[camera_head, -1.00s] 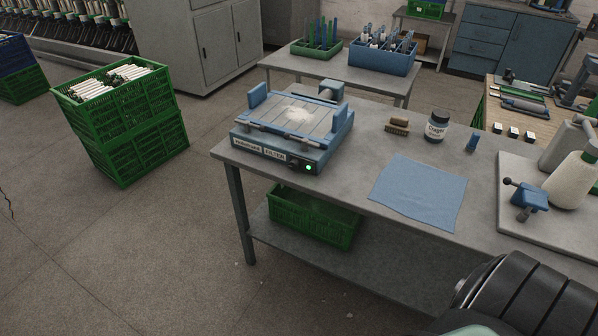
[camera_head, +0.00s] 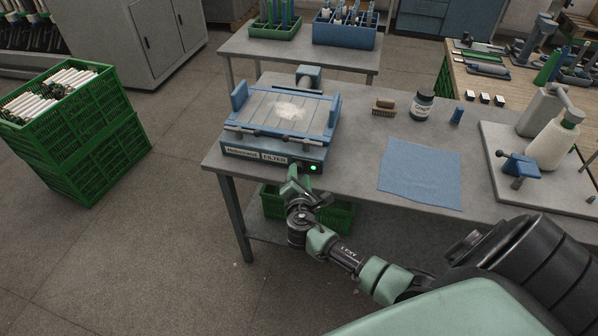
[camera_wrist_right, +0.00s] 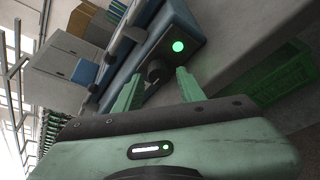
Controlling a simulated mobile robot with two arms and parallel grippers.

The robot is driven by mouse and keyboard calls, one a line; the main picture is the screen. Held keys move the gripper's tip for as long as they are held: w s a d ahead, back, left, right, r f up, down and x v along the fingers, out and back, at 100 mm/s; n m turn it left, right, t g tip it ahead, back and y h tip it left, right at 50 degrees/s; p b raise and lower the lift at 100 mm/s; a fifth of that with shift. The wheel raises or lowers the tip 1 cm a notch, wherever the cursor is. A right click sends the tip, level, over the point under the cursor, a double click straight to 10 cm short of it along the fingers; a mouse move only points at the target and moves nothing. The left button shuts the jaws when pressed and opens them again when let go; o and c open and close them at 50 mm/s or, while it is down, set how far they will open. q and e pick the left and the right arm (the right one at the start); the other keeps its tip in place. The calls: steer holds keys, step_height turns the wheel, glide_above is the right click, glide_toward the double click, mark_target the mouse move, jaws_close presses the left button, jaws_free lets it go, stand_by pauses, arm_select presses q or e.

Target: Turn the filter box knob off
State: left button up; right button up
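The filter box (camera_head: 232,150) is a blue and grey unit with a white patch on its slatted top, at the table's near left edge. A green light (camera_head: 313,168) glows on its front panel, and it also shows in the wrist view (camera_wrist_right: 178,47). The dark round knob (camera_wrist_right: 155,72) is beside the light in the wrist view; in the head view it is largely hidden by my gripper. My right gripper (camera_head: 294,176) is in front of the panel. In the wrist view its green fingers (camera_wrist_right: 160,80) are apart, pointing at the knob. My left gripper is out of view.
A blue cloth (camera_head: 420,174), a brush (camera_head: 384,107), a jar (camera_head: 422,104) and a blue clamp device (camera_head: 518,165) stand or lie to the right on the table. Green crates (camera_head: 75,130) are stacked at the left. A green crate (camera_head: 335,217) is on the lower shelf.

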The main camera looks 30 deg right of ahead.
steer(key=shift+x, duration=0.9)
steer(key=shift+w, duration=0.2)
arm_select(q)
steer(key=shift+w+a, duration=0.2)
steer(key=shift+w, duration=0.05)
arm_select(e)
jaws_close()
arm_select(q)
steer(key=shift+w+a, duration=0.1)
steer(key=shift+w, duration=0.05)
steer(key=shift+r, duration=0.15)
